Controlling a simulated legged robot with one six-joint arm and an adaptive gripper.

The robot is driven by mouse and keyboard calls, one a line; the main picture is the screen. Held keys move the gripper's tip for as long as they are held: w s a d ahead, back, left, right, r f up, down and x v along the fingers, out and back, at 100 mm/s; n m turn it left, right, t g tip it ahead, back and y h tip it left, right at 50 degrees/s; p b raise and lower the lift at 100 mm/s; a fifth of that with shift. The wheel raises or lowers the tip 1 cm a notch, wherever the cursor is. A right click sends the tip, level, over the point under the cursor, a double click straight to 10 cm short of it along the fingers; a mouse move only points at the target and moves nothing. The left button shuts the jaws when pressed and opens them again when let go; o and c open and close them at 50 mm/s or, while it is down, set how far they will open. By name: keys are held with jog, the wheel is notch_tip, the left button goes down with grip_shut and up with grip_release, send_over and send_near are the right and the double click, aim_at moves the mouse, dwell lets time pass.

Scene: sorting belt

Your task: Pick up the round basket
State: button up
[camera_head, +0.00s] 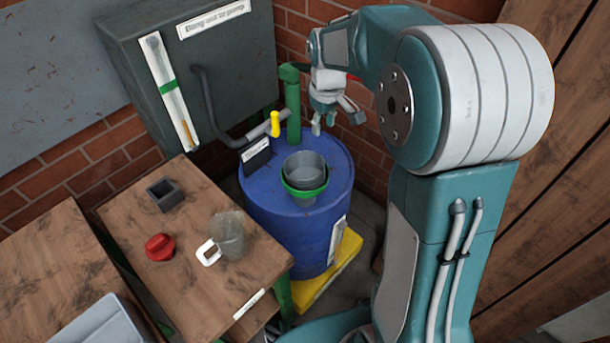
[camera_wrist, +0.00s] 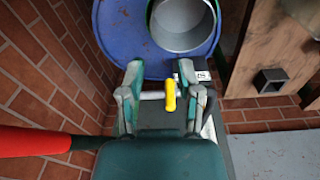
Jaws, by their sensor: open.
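The round basket (camera_head: 305,172) is a grey round vessel with a green band, on top of the blue barrel (camera_head: 265,205). It also shows at the top of the wrist view (camera_wrist: 182,25), cut off by the frame edge. My gripper (camera_head: 338,122) is open and empty, above the back right of the barrel in the head view and apart from the basket. In the wrist view its two fingers (camera_wrist: 160,70) are spread, with the basket beyond their tips.
A green pipe (camera_head: 293,110) and a yellow handle (camera_head: 275,124) stand at the barrel's back; the handle appears between my fingers in the wrist view (camera_wrist: 170,95). A wooden table (camera_head: 185,290) holds a jug (camera_head: 229,236), red knob (camera_head: 160,247) and grey square box (camera_head: 164,194). Brick walls are close behind.

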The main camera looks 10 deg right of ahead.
jog(key=n, duration=0.1)
send_over(319, 157)
notch_tip(319, 157, down, 5)
jog(key=shift+g, duration=0.4)
notch_tip(319, 157, down, 10)
jog(key=shift+w+f, duration=0.15)
grip_shut()
